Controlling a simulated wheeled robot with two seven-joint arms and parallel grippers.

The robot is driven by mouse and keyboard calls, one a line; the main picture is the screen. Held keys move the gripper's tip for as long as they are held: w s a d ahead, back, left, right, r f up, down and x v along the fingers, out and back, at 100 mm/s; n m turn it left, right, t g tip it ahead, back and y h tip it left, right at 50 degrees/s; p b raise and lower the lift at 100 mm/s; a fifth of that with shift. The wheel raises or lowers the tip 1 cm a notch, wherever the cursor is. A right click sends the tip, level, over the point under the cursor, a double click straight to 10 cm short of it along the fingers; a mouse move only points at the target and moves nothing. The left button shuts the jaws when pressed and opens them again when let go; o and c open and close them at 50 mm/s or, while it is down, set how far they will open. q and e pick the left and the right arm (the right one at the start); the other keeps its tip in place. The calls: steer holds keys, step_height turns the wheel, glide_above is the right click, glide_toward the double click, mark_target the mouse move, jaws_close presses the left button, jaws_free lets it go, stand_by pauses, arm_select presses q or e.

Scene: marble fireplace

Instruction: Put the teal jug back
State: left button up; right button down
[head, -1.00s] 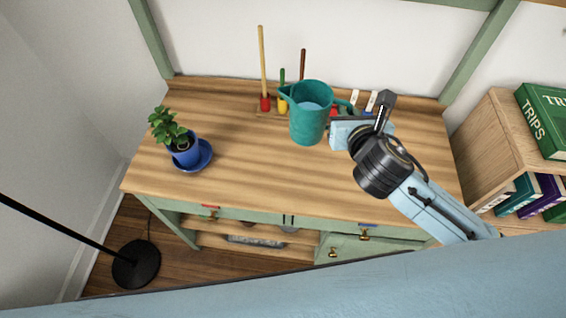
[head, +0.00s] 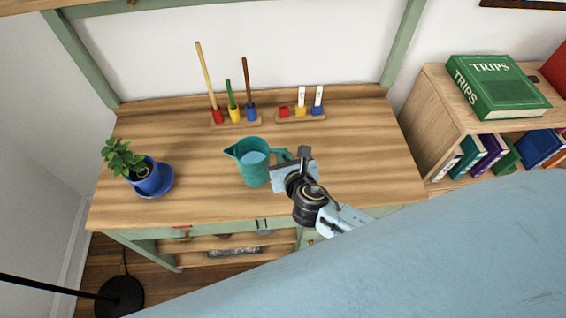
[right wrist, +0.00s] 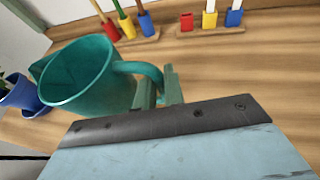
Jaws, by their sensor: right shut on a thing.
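The teal jug (head: 254,174) is over the middle of the wooden desk top in the head view, about upright, with a pale blue surface showing inside. In the right wrist view the jug (right wrist: 88,78) fills the upper left. My right gripper (head: 285,160) is at the jug's right side, shut on its handle. In the right wrist view the gripper's fingers (right wrist: 159,90) stand on either side of the handle's lower end. I cannot tell whether the jug's base touches the desk. My left gripper is not in view.
The desk (head: 350,160) has clear wood around the jug. Behind it stand a peg holder (head: 237,123) with three rods and a block holder (head: 301,116) with colored pegs. A potted plant (head: 147,178) is on the left, a bookshelf (head: 430,125) on the right.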

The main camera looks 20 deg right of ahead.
steer(key=shift+f+b, duration=0.35)
steer(key=shift+f, duration=0.8)
steer(key=shift+f, duration=0.15)
steer(key=c, duration=1.5)
jaws_free()
steer(key=shift+s+r, duration=0.1)
steer(key=shift+r, duration=0.1)
steer(key=p+v, duration=0.1)
steer(key=v, duration=1)
steer(key=shift+s+r, duration=0.2)
steer(key=shift+s, duration=0.15)
